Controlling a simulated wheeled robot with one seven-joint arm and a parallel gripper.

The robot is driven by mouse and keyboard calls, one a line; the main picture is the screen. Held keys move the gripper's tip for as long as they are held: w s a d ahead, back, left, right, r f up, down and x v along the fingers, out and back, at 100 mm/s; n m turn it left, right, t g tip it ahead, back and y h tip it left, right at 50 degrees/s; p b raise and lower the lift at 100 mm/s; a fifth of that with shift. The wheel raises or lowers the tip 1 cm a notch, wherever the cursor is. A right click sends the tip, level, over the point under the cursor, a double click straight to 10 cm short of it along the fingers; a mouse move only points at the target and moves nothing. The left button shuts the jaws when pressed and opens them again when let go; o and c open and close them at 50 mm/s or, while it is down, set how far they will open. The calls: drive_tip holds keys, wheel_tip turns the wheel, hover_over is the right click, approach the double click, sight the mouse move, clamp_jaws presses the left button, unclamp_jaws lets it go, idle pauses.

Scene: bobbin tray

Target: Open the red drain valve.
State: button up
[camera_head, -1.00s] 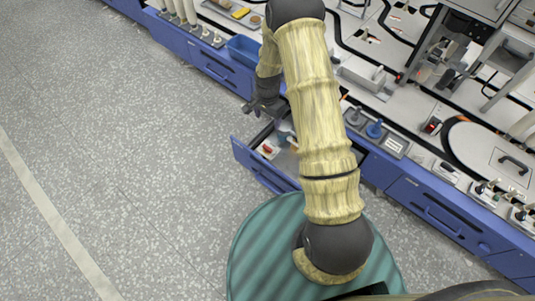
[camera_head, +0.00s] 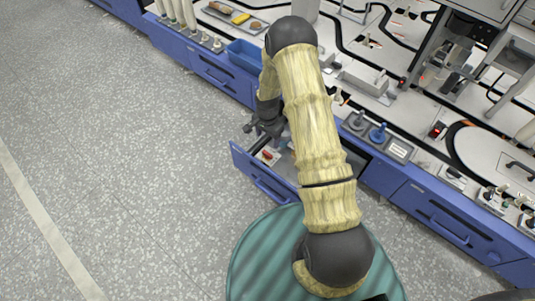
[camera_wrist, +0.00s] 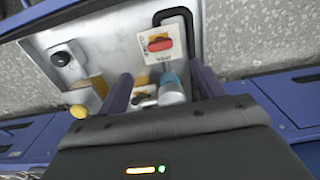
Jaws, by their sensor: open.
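The red valve handle (camera_wrist: 160,44) sits on a white, lettered plate (camera_wrist: 145,57) inside an open drawer. In the head view it is a small red spot (camera_head: 267,154) near the drawer's front panel (camera_head: 262,181). The handle lies roughly crosswise in the wrist view. My gripper (camera_wrist: 162,85) is open, with one dark finger on each side of the picture's middle. The handle shows beyond the fingertips, between their lines and apart from them. In the head view my gripper (camera_head: 266,128) hangs above the drawer, and my arm hides part of the drawer.
In the drawer, a blue-topped cylinder (camera_wrist: 171,88) shows between my fingers, with a black knob (camera_wrist: 62,58) and a yellow knob (camera_wrist: 78,111) to the left. A black bar (camera_wrist: 188,25) bends beside the plate. A blue bin (camera_head: 246,57) stands on the bench; floor left is clear.

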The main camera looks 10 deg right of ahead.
sight(268, 154)
wheel_tip(268, 154, down, 11)
drive_tip(key=b, duration=0.4)
drive_tip(key=shift+r, duration=0.1)
drive_tip(key=shift+c, duration=0.5)
drive_tip(key=c, duration=0.9)
